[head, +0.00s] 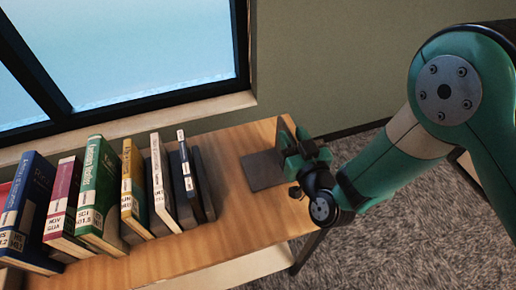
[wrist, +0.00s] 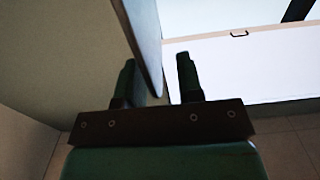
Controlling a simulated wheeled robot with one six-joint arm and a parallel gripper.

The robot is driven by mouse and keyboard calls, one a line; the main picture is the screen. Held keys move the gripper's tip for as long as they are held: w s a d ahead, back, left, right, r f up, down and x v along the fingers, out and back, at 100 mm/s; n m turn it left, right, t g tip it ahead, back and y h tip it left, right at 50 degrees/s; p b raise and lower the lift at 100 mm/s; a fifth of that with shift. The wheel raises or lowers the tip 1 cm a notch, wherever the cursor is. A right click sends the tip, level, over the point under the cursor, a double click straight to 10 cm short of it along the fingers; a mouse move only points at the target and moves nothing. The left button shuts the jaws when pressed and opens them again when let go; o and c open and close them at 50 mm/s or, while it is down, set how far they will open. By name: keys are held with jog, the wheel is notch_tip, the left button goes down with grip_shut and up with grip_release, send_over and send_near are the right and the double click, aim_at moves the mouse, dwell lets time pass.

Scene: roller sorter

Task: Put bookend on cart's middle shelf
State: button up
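The bookend is a dark L-shaped metal piece. Its flat base plate (head: 262,170) lies on the right end of the wooden shelf top, and its upright plate (head: 286,134) stands at the base's right edge. My gripper (head: 303,150) is at the upright plate from the right. In the wrist view the upright plate (wrist: 146,42) comes down between the two fingers of my gripper (wrist: 157,78). A gap shows between the plate and each finger, so the gripper looks open around it. I cannot identify the cart or its middle shelf in either view.
A row of upright books (head: 100,192) stands on the wooden shelf top (head: 232,205), left of the bookend, with a dark plate (head: 204,184) at its right end. A window (head: 120,50) and wall are behind. Grey carpet (head: 375,245) is right of the shelf.

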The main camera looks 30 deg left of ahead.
jog(key=shift+w+a, duration=0.15)
jog(key=shift+w, duration=0.15)
jog(key=shift+c, duration=0.2)
jog(key=shift+a, duration=0.1)
grip_shut()
dwell(1.0)
